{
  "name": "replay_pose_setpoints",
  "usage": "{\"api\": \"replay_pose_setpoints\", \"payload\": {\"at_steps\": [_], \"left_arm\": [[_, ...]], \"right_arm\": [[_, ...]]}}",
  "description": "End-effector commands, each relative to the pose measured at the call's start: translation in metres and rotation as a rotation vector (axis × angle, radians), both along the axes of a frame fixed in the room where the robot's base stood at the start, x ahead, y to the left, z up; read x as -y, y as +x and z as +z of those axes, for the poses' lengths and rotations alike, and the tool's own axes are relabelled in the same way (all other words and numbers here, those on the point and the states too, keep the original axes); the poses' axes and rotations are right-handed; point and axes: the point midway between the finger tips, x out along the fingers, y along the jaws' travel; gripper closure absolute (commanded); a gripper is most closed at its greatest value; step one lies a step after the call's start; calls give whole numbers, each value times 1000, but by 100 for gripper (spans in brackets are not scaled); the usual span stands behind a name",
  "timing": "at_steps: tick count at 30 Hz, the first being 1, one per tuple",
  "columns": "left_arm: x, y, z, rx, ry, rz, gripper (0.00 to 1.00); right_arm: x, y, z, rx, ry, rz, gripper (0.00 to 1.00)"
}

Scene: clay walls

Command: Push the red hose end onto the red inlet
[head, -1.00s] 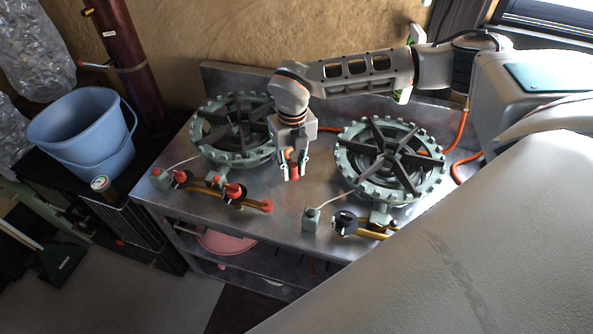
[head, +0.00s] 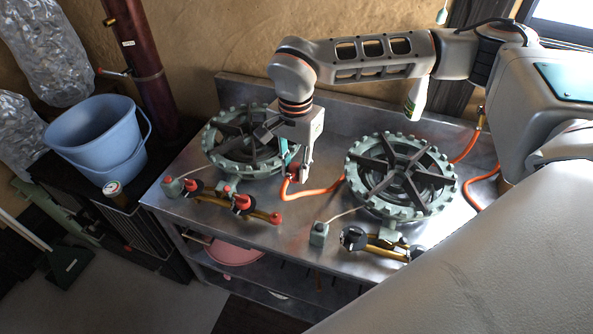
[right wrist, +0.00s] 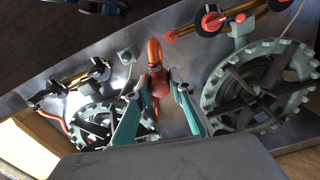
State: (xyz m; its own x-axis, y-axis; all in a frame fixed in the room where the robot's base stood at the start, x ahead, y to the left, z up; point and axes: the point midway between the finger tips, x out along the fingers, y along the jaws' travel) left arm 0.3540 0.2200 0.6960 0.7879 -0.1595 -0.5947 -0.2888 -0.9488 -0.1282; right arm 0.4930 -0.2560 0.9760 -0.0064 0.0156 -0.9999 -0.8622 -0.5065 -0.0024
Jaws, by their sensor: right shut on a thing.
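My right gripper (head: 292,174) is shut on the red hose end (head: 294,179), above the steel bench between the two burners. In the right wrist view, the gripper's fingers (right wrist: 159,84) close around the red hose end (right wrist: 161,89), with an orange bend of hose (right wrist: 154,50) beyond it. The orange hose (head: 320,191) runs right from the gripper toward the right burner. The red inlet (head: 276,218) tips the right end of the left burner's brass pipe. It also shows in the right wrist view (right wrist: 171,37). The hose end is apart from it. My left gripper is not in view.
The left burner (head: 225,152) and right burner (head: 400,178) stand on the steel bench (head: 290,235). Red knobs (head: 242,202) rise along the left pipe. A small grey box (head: 319,234) sits right of the inlet. A blue bucket (head: 95,135) is farther left.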

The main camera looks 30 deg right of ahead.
Motion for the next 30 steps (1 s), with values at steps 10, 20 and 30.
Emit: {"api": "replay_pose_setpoints", "payload": {"at_steps": [10,20,30], "left_arm": [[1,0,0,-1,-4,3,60],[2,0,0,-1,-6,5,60],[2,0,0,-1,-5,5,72]], "right_arm": [[-9,-12,27,5,1,737,100],[-12,-18,36,4,2,1036,100],[-11,-18,36,3,1,1041,100]]}}
